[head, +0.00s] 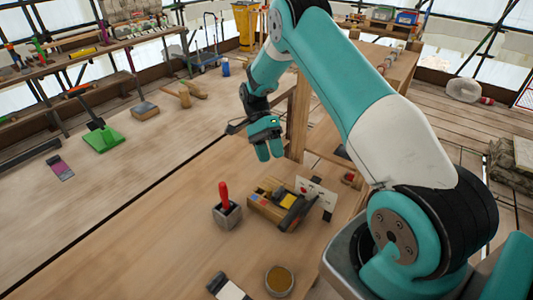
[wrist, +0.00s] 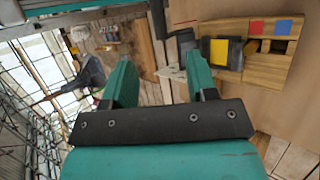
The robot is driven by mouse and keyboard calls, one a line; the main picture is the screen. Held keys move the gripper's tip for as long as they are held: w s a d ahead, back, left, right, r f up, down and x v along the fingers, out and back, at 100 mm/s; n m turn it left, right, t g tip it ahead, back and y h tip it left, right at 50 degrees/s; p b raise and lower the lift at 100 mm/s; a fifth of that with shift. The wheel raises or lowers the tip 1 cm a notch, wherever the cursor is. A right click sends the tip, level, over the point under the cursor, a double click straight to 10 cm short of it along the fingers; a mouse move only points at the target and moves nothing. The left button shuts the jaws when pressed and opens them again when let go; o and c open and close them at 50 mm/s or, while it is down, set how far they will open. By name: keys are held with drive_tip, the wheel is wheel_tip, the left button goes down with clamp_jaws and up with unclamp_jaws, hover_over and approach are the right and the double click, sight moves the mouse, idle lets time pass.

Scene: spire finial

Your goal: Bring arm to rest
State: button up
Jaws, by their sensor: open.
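My gripper (head: 268,150) hangs at the end of my teal and white arm in the head view, above the wooden table top. In the wrist view my gripper (wrist: 158,85) shows two teal fingers spread apart with nothing between them. The gripper is open and empty. In the head view it is apart from the wooden box (head: 263,205) on the table in front of it. The same wooden box shows in the wrist view (wrist: 265,72), beyond the right finger, with blue, red and yellow patches.
A grey block with a red-handled tool (head: 225,205) stands left of the wooden box. A round tin (head: 279,280) sits at the table's front.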

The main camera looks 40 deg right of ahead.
drive_tip(key=s+a+r+n+t+h+b, duration=0.1)
drive_tip(key=s+a+r+n+t+b, duration=0.1)
drive_tip(key=a+r+n+b, duration=0.25)
drive_tip(key=s+a+r+n+t+b, duration=0.2)
drive_tip(key=s+a+r+n, duration=0.15)
drive_tip(key=a+n, duration=0.35)
drive_tip(key=s+a+r+n+t+y+b, duration=0.1)
drive_tip(key=s+a+n+t+b, duration=0.1)
drive_tip(key=s+a+n, duration=0.3)
drive_tip(key=s+a+r+n+t+y+b, duration=0.1)
drive_tip(key=s+a+n+b, duration=0.3)
drive_tip(key=s, duration=0.8)
drive_tip(key=a+n+t, duration=0.1)
drive_tip(key=a+n, duration=0.1)
drive_tip(key=n, duration=0.1)
drive_tip(key=shift+s+a+r+t+y, duration=0.15)
drive_tip(key=shift+s+t+y, duration=0.15)
drive_tip(key=shift+t+y, duration=0.1)
